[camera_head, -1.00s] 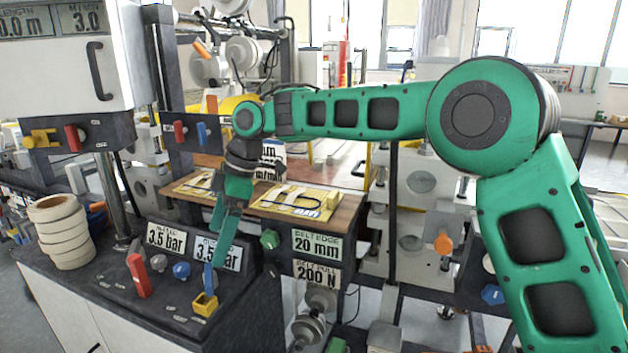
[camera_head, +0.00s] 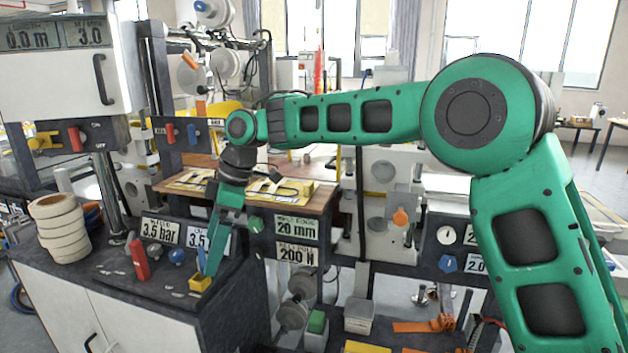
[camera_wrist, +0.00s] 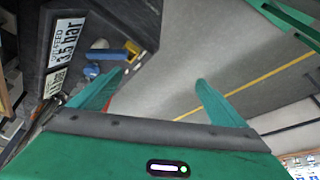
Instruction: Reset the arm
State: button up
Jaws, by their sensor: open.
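My green arm reaches across the head view from the right, with its forearm level and its wrist bent down. My gripper (camera_head: 213,245) hangs in front of the right end of the dark control bench (camera_head: 130,270). In the wrist view my gripper (camera_wrist: 150,95) has two green fingers spread wide apart with nothing between them. The grey floor (camera_wrist: 190,65) with a yellow line shows beyond the fingers. A blue knob (camera_wrist: 105,55) and a yellow part (camera_wrist: 132,50) on the bench lie beyond the left finger.
A stack of cream rolls (camera_head: 60,228) and a red lever (camera_head: 138,260) stand on the bench. A wooden table (camera_head: 315,198) with yellow sheets lies behind the wrist. Machine frames with knobs stand under and beside the arm.

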jog(key=s+d+f+m+t+h, duration=0.15)
jog(key=d+m, duration=0.65)
jog(key=d, duration=1.1)
jog(key=s+d+m+t+h, duration=0.1)
jog(key=s+d+m+t, duration=0.4)
jog(key=d, duration=1.3)
jog(key=s+d+f+m+g+h, duration=0.1)
jog(key=s+d+f+m, duration=0.1)
jog(key=s+d+m, duration=0.5)
jog(key=s+d+f+m+g+h, duration=0.1)
jog(key=s+d+f+m, duration=0.15)
jog(key=d, duration=0.75)
jog(key=s+d+m+g, duration=0.1)
jog(key=s+d+m, duration=0.1)
jog(key=s, duration=0.4)
jog(key=s+d+f+m+g, duration=0.1)
jog(key=s+d+m+g, duration=0.1)
jog(key=s+d, duration=0.3)
jog(key=shift+s+d+f+m, duration=0.2)
jog(key=shift+s+m, duration=0.45)
jog(key=shift+s, duration=0.55)
jog(key=shift+y, duration=0.25)
jog(key=shift+w+d+f, duration=0.1)
jog(key=shift+w+f, duration=0.1)
jog(key=shift+w, duration=0.4)
